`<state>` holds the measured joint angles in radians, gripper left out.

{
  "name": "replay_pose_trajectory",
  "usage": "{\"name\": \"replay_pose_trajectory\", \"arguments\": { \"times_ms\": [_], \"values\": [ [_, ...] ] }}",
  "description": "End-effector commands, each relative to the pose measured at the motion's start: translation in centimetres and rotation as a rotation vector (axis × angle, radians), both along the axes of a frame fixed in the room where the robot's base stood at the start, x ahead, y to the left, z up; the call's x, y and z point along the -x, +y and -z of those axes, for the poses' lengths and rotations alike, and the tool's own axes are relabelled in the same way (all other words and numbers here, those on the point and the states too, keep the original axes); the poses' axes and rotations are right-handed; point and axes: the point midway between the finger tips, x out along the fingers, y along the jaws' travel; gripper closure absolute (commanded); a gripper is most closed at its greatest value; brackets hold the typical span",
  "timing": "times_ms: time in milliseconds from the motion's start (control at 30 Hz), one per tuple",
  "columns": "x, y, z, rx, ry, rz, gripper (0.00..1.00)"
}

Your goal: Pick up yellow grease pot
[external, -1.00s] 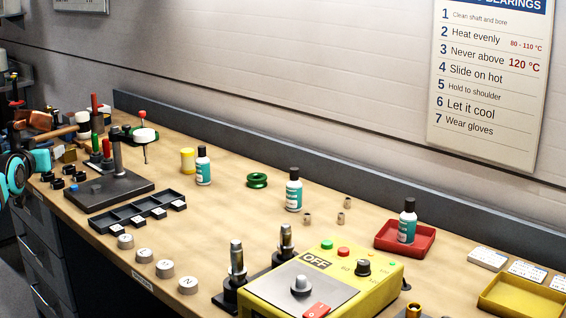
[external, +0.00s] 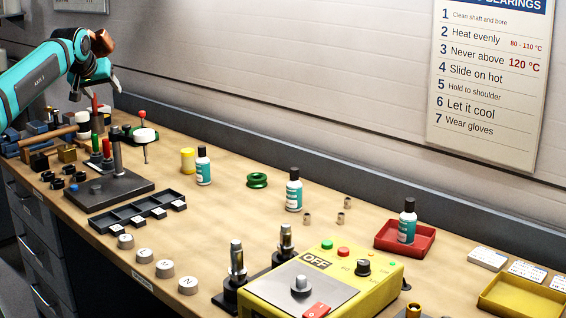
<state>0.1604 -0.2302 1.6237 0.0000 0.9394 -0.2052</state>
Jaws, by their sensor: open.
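The yellow grease pot (external: 187,160) stands upright on the wooden bench, near the back. It is a small yellow cylinder, just left of a teal-and-white bottle with a black cap. My gripper (external: 112,82) is in the air at the upper left, above the left end of the bench. It is open, with no object visible in it. It is well to the left of the pot and higher than it, not touching it.
Teal bottles (external: 203,168) and a green ring (external: 257,180) stand right of the pot. A dark plate with posts (external: 112,187) and a black tray (external: 128,215) lie in front. A red-topped stand (external: 142,116) is to the left. Some bare bench lies in front of the pot.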

Motion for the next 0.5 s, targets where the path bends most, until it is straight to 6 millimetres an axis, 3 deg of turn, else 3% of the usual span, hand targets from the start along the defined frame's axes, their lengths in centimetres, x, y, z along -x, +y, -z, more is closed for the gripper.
{"name": "replay_pose_trajectory", "arguments": {
  "times_ms": [100, 500],
  "values": [
    [-2.9, -1.6, 0.1, 0.002, 0.074, 0.003, 0.35],
    [-11.1, -7.1, 1.6, -0.009, 0.326, -0.001, 0.35]
  ]
}}
